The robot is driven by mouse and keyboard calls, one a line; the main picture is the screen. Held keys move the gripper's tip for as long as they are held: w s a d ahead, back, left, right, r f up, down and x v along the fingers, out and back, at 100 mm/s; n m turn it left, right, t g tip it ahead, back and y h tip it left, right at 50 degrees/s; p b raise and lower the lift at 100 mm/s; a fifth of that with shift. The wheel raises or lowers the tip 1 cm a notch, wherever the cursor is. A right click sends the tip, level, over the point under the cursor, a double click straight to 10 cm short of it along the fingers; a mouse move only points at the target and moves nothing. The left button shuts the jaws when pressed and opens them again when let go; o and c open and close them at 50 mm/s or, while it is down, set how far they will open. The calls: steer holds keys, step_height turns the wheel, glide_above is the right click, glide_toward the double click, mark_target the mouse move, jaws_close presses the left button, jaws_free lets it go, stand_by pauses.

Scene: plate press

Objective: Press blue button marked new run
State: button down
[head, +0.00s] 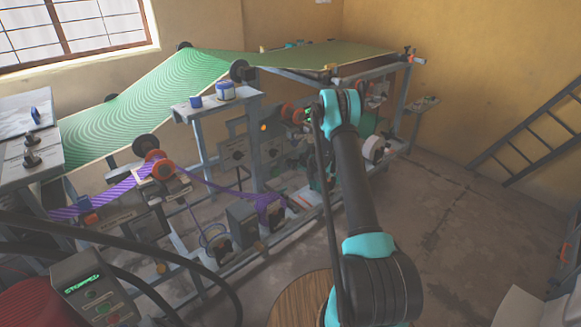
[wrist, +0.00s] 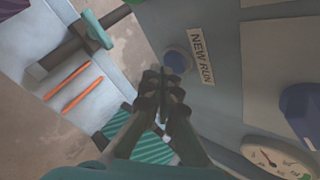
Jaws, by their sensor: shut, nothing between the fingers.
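In the wrist view, the blue button (wrist: 178,60) is a round cap on a grey panel (wrist: 228,112). A cream label reading "NEW RUN" (wrist: 201,57) sits just right of it. My gripper (wrist: 163,84) is shut and empty. Its fingertips show just below the button in the picture and overlap its lower edge; I cannot tell whether they touch it. In the head view, my arm reaches forward over the machine, and I cannot make out the button or the fingers there.
In the wrist view, a dial gauge (wrist: 278,160) and a dark blue part (wrist: 302,112) are at the right. Two orange rods (wrist: 68,82) lie at the left. In the head view, a control box reading "STOPPED" (head: 82,285) stands lower left. A ladder (head: 535,135) leans at the right; open floor (head: 450,230) lies before it.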

steer(key=shift+s+d, duration=0.2)
steer(key=shift+s, duration=0.1)
steer(key=s+d, duration=0.1)
steer(key=s, duration=0.1)
steer(key=s+d, duration=0.2)
stand_by(0.6)
steer(key=shift+r, duration=0.1)
stand_by(0.4)
